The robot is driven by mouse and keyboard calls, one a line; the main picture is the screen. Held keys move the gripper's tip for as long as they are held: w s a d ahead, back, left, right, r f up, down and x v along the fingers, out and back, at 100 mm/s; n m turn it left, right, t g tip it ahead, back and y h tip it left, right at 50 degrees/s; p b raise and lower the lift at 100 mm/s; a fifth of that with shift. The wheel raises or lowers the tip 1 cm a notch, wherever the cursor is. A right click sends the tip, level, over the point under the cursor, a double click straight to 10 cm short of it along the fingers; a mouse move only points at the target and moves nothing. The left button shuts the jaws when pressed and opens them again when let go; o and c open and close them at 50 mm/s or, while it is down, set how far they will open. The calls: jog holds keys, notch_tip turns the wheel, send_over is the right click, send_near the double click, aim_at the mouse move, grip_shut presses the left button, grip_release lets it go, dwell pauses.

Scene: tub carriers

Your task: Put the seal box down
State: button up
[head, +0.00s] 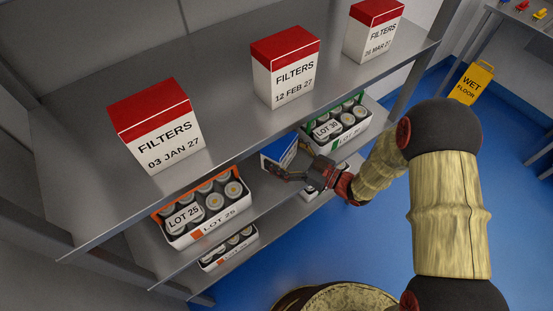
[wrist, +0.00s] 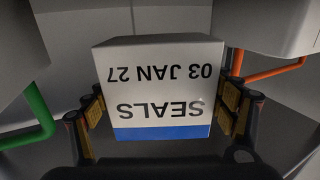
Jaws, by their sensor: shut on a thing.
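The seal box (wrist: 160,88) is white with a blue band and the words "SEALS" and "03 JAN 27", which read upside down in the wrist view. My gripper (wrist: 165,112) has a finger on each side of the box and is shut on it. In the head view my gripper (head: 305,176) reaches into the middle shelf. The blue top of the seal box (head: 279,152) shows there, partly hidden by the shelf above and the gripper. The contact between the box's underside and the shelf is hidden.
On the middle shelf (head: 262,205), the orange-trimmed LOT 25 tub (head: 211,230) stands left of the box and the green-trimmed LOT 30 tub (head: 347,140) stands right. Filter boxes (head: 285,68) stand on the top shelf. A wet floor sign (head: 472,83) stands at the right.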

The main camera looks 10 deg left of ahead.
jog(key=shift+w+a+f+b, duration=0.15)
jog(key=shift+w+a+f, duration=0.2)
jog(key=shift+f, duration=0.2)
jog(key=shift+w+a+f+b, duration=0.15)
jog(key=shift+w+a+f, duration=0.15)
jog(key=shift+f, duration=0.25)
jog(key=shift+w+a+f+b, duration=0.1)
jog(key=shift+f+b, duration=0.5)
jog(key=shift+f, duration=0.95)
jog(key=shift+f, duration=0.15)
jog(key=o, duration=1.4)
